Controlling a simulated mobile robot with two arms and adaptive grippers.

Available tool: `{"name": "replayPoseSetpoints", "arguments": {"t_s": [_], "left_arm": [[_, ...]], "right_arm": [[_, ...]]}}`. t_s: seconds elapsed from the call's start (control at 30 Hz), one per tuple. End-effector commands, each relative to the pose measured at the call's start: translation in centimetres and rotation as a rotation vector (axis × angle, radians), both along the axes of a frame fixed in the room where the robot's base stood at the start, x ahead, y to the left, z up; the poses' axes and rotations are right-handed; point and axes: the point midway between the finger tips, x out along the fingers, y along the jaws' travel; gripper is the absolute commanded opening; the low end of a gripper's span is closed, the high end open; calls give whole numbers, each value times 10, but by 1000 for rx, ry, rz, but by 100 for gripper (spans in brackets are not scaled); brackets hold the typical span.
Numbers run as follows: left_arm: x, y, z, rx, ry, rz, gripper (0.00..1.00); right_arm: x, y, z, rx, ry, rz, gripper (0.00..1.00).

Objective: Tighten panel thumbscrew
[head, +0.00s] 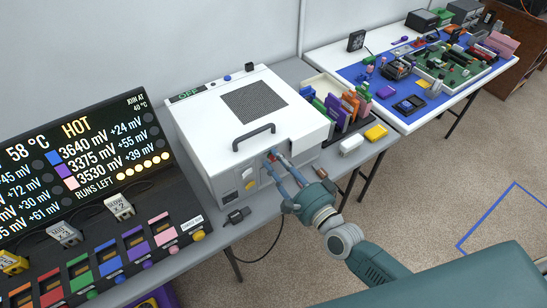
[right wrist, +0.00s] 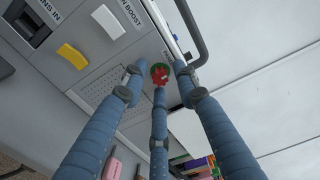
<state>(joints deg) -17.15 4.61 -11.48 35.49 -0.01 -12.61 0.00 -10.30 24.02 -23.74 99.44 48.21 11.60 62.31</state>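The panel thumbscrew (right wrist: 159,74), a small red knob with a green edge, sits on the grey front of a white box (head: 205,125). In the right wrist view it lies between the fingertips of my right gripper (right wrist: 159,80). The two outer fingers stand on either side with visible gaps, and the third finger comes close below; I cannot tell if it touches. In the head view my right gripper (head: 272,160) reaches the upper front of the box and mostly hides the thumbscrew. My left gripper is not in view.
The box has a dark top handle (head: 254,137) and a yellow switch (right wrist: 72,56) on its front. A display board (head: 85,150) stands left. A black connector (head: 237,216) lies near the bench edge.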

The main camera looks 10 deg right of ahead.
Motion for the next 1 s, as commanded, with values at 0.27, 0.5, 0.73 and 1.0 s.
{"name": "replayPoseSetpoints", "arguments": {"t_s": [0.27, 0.5, 0.73, 1.0], "left_arm": [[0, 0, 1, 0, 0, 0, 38], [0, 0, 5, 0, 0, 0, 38], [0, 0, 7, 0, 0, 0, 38], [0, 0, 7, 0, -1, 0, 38]], "right_arm": [[-2, -1, 0, -4, 0, 0, 30], [-27, -9, 0, -7, 2, 1, 30], [-51, -18, 0, -6, 0, 1, 30], [-57, -21, 0, -6, -2, 0, 30]]}}
